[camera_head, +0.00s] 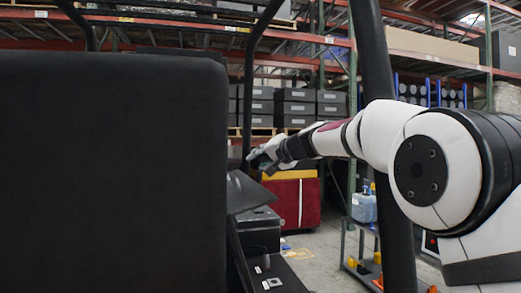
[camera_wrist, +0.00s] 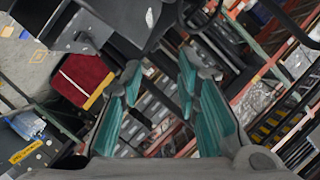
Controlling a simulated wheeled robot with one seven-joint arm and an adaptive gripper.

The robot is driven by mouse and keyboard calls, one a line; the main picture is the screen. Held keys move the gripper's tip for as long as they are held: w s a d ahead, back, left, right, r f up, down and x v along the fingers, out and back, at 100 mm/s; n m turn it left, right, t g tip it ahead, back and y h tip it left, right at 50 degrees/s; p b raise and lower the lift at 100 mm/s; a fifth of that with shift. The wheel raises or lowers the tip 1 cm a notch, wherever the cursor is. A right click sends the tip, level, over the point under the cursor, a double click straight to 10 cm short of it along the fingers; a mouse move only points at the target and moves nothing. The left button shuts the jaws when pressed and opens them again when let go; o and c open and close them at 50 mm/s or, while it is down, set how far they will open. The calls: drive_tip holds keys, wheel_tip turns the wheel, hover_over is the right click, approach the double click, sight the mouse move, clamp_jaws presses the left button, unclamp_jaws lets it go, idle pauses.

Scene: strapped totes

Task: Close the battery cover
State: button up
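A large black panel (camera_head: 110,170) fills the left of the head view, upright and close. I cannot tell whether it is the battery cover or a seat back. A smaller dark panel (camera_head: 248,195) slants beside its right edge, above a black box-like part (camera_head: 260,230). My gripper (camera_head: 258,160) is at the end of my outstretched arm, to the right of the large panel and above the slanted one. In the wrist view my gripper (camera_wrist: 160,68) has its two teal fingers spread, with nothing between them. No contact with a cover is visible.
A dark post (camera_head: 385,120) stands behind my arm, and a thinner bar (camera_head: 250,85) rises near my gripper. A red and yellow bin (camera_head: 295,198) and a cart (camera_head: 362,240) stand beyond. Shelves with grey boxes (camera_head: 295,107) fill the back. Some floor (camera_head: 318,243) is clear.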

drive_tip(key=shift+r, duration=2.1)
